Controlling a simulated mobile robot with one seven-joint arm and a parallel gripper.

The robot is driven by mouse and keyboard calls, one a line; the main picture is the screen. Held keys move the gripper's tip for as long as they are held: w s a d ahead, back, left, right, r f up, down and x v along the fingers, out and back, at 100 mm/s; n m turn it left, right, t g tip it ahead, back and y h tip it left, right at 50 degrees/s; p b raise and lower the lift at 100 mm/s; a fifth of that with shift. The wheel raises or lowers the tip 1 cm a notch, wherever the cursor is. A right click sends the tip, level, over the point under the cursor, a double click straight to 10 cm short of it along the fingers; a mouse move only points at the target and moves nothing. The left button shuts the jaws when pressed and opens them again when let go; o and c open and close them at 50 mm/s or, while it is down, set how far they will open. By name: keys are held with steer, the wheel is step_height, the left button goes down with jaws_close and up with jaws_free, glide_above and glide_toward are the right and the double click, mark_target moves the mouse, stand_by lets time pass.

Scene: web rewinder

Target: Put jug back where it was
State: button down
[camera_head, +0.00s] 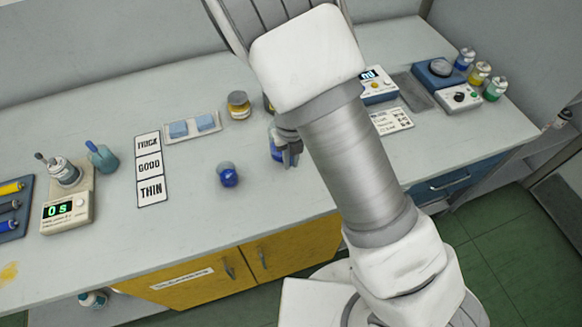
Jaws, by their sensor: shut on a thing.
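My gripper (289,153) is at the middle of the bench, partly hidden behind my own arm. It is shut on a clear jug with blue contents (276,147), which shows just left of the fingers. Much of the jug is hidden by the gripper and arm, and I cannot tell whether it touches the bench. A small clear cup with blue liquid (228,176) stands on the bench to the left, apart from the gripper.
Instruments (440,80) and ink bottles (480,73) stand at right. Bench space around the cup is clear.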

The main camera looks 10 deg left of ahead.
steer(key=shift+f+b, duration=0.3)
steer(key=shift+f, duration=1.55)
steer(key=shift+f, duration=0.1)
steer(key=shift+f, duration=0.1)
steer(key=c, duration=0.9)
jaws_free()
step_height(320, 180, up, 12)
steer(key=shift+r+p, duration=0.25)
steer(key=shift+p, duration=0.9)
